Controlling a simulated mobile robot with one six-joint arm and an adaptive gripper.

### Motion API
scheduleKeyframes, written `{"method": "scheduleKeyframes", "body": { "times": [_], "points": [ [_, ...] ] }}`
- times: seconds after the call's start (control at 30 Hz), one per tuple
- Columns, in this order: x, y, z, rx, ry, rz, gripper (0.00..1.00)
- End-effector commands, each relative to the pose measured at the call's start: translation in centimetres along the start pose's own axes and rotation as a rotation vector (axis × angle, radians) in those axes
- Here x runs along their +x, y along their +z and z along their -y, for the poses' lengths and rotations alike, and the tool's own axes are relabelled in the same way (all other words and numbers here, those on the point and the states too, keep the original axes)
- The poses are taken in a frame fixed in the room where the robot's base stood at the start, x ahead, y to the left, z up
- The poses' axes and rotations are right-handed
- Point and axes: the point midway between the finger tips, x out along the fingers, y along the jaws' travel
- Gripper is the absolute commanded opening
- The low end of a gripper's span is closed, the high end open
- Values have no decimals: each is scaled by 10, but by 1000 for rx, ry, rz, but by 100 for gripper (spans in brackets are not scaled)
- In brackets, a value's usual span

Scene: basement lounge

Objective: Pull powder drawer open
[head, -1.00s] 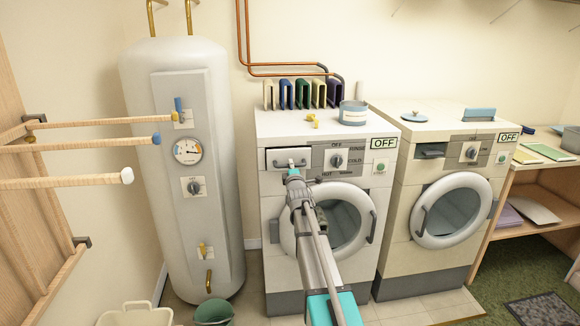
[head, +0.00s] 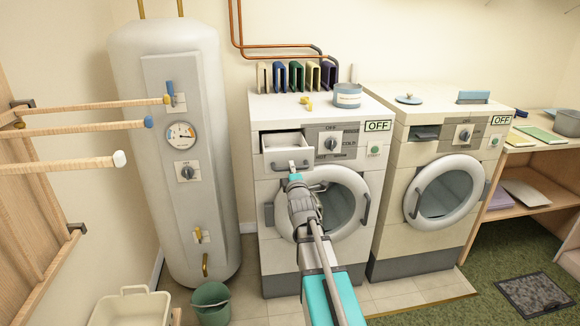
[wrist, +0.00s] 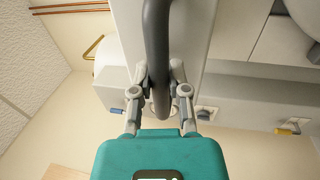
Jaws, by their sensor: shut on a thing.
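The powder drawer (head: 288,152) is at the top left of the left washing machine's front (head: 270,222) in the head view. It stands pulled out, and its open top shows an empty-looking white inside. My gripper (head: 294,174) is at the drawer's front, shut on its grey handle (head: 291,164). In the wrist view, the fingers of my gripper (wrist: 160,95) close on both sides of the curved dark grey handle (wrist: 157,50). The drawer's pale front (wrist: 195,45) is behind the handle there.
A second washing machine (head: 410,236) stands to the right, beside a wooden shelf (head: 525,190). A white boiler (head: 170,245) is on the left, with wooden drying rails (head: 80,129) reaching out before it. A green bucket (head: 211,304) and pale basket (head: 133,310) stand on the floor.

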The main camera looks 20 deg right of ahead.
Motion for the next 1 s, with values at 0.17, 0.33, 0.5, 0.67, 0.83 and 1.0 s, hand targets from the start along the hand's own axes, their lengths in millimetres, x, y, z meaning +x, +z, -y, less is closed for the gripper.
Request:
{"method": "scheduleKeyframes", "body": {
  "times": [0.17, 0.33, 0.5, 0.67, 0.83, 1.0],
  "points": [
    [0, 0, 0, 0, -1, 0, 0],
    [0, 0, 0, 0, -1, 0, 38],
    [0, 0, 0, 0, -1, 0, 57],
    [0, 0, 0, 0, 0, 0, 57],
    [1, 0, 0, 0, 0, -1, 57],
    [7, 0, 1, 0, 0, -1, 57]
  ]
}}
